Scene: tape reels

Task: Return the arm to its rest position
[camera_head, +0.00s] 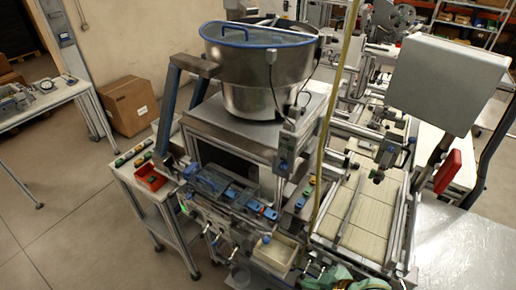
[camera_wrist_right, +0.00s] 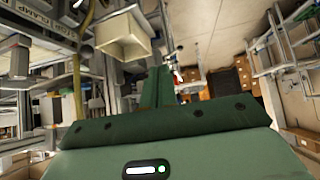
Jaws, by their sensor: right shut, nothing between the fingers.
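My right gripper (camera_head: 325,279) shows as a small green part at the bottom edge of the head view, right of centre, in front of the machine. Most of it and of my right arm is cut off by the frame. In the right wrist view the green fingers of this gripper (camera_wrist_right: 157,80) lie side by side, shut, with nothing between them. My left gripper is in neither view.
A machine with a round metal hopper bowl (camera_head: 262,75) fills the middle. A cream bin (camera_head: 276,251) is close to my right gripper and also shows in the wrist view (camera_wrist_right: 122,38). A tiled conveyor (camera_head: 366,215) and grey panel box (camera_head: 436,84) stand right. Open floor lies left.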

